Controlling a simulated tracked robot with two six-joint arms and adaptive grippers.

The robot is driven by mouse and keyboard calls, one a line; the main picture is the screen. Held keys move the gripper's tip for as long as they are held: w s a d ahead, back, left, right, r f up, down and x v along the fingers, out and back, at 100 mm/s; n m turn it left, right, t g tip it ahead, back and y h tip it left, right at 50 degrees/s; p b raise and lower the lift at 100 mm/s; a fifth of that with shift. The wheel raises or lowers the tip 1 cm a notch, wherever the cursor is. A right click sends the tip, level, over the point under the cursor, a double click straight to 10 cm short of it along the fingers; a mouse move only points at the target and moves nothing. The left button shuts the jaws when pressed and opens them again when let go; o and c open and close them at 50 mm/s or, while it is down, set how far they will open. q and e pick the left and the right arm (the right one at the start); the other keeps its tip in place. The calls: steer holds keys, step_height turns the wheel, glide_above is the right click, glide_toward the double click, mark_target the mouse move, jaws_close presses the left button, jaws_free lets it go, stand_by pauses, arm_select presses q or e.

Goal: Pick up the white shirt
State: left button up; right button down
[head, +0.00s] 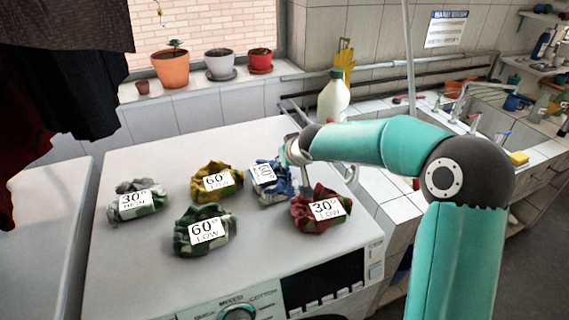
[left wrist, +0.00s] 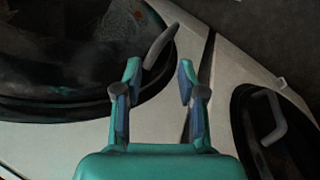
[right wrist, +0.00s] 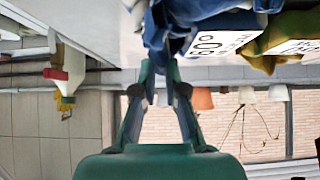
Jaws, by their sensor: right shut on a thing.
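A crumpled whitish-grey shirt with green patches (head: 148,208) lies at the left of the white washing machine top, under a label reading 30° HIGH. My right gripper (head: 291,152) is shut on a crumpled blue-and-white garment (head: 278,190) at the back right of the group, well away from the whitish shirt. In the right wrist view the fingertips (right wrist: 160,68) meet at the blue cloth (right wrist: 160,35). My left gripper (left wrist: 158,72) is open and empty, near a round machine door with a handle in the left wrist view; it is out of the head view.
A yellow (head: 212,192), a green (head: 187,240) and a red garment (head: 307,218) lie on the machine top (head: 130,270). A white bottle (head: 333,97) stands behind my right arm. Flower pots (head: 171,68) line the sill. Dark clothes hang at upper left.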

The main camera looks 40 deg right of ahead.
steer(key=shift+f, duration=0.25)
steer(key=c, duration=1.2)
jaws_free()
steer(key=shift+r, duration=0.1)
